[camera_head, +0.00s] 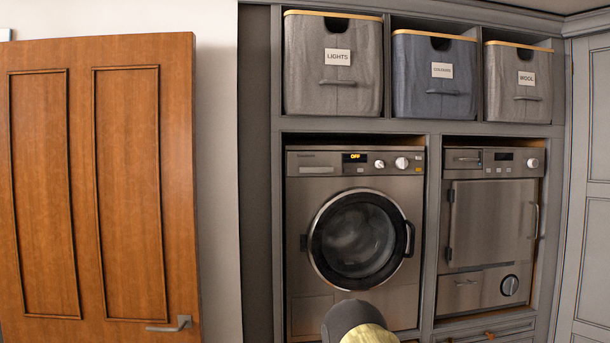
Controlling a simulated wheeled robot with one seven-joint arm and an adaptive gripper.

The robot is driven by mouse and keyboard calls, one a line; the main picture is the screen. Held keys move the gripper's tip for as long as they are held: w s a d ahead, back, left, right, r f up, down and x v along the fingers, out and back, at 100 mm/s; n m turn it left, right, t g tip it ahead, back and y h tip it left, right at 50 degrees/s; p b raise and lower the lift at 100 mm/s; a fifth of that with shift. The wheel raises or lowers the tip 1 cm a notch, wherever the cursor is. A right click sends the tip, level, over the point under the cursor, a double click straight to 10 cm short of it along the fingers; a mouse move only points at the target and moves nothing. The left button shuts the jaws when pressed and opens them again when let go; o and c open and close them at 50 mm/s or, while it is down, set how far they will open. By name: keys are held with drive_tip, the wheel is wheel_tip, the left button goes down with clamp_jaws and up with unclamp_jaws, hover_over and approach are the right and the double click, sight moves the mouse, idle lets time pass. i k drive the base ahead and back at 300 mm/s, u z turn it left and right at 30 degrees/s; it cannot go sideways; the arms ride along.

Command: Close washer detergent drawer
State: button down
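The washer (305,205) is the left silver machine in the grey cabinet, with a round dark glass door (355,240) that looks shut. Its detergent drawer front (315,169) seems to be the panel at the top left, left of the lit display; I cannot tell from this straight-on view whether it stands out. A dark rounded part of my arm with a yellowish section shows at the bottom edge, in front of the washer's lower right. My gripper is not in view.
A second machine (490,222) with a square door and its own top-left drawer (463,158) stands to the right. Fabric bins (333,92) sit on the shelf above. A wooden door (128,190) with a lever handle (169,324) is at left.

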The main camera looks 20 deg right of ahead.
sight(299, 163)
drive_tip(key=u, duration=0.1)
drive_tip(key=i, duration=1)
drive_tip(key=z, duration=0.4)
